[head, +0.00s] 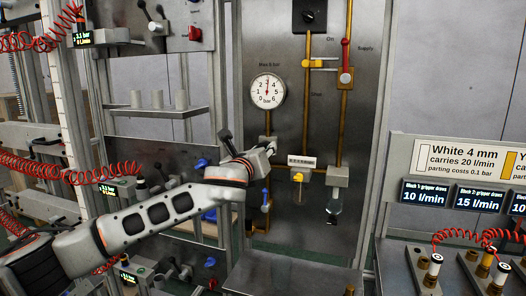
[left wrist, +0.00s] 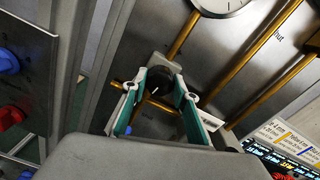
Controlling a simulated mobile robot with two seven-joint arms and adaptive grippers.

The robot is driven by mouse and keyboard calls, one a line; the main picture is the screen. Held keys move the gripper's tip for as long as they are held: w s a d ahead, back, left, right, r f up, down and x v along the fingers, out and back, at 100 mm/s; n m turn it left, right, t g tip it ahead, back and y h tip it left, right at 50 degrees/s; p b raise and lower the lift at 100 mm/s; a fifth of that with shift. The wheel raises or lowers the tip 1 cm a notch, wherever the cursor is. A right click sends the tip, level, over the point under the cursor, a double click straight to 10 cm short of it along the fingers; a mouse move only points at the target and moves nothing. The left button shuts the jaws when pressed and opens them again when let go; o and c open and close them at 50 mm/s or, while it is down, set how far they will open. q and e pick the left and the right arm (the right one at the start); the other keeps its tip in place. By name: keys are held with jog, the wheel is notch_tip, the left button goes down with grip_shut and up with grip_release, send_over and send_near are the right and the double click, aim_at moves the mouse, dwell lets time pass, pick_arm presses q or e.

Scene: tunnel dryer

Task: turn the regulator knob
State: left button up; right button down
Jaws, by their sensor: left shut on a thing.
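The black regulator knob (left wrist: 160,82) has a white mark and shows between the green-padded fingers of my left gripper (left wrist: 167,84). The gripper is shut on it. In the head view my left gripper (head: 262,152) reaches in from the left at the regulator below the gauge, and it hides the knob there. The round white gauge (head: 267,90) has a red needle pointing about straight up; its lower edge shows at the top of the left wrist view (left wrist: 222,5). My right gripper is not in view.
Brass pipes (head: 305,100) run down the metal panel right of the gauge, with a yellow-handled valve (head: 315,64) and a red-handled one (head: 345,55). A glass bowl (head: 334,202) hangs lower right. Displays (head: 423,193) and a fittings bench stand at right. Red coiled hoses (head: 100,172) hang at left.

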pick_arm(q)
jog(key=o, duration=1.1)
jog(key=v, duration=1.2)
jog(key=s+a+f+n+g, duration=0.1)
jog(key=s+f+n, duration=0.35)
jog(key=f, duration=0.75)
jog(key=s+a+f+n+g+h, duration=0.1)
jog(key=f+n+g, duration=0.1)
jog(key=f+n, duration=0.75)
jog(key=s+f+n+g, duration=0.1)
jog(key=s+f+n, duration=0.25)
jog(key=f, duration=1.05)
jog(key=s+a+f+n+g+y, duration=0.1)
jog(key=s+a+f+n+y, duration=0.1)
jog(key=s+a+f+n, duration=0.5)
jog(key=s+a+f+n+g+y, duration=0.1)
jog(key=s+a+f+n, duration=0.6)
jog(key=s+f, duration=1.1)
jog(key=a+y, duration=0.1)
jog(key=a, duration=0.1)
jog(key=shift+s+a+g, duration=0.3)
jog(key=shift+s+a, duration=0.05)
jog(key=shift+s, duration=0.05)
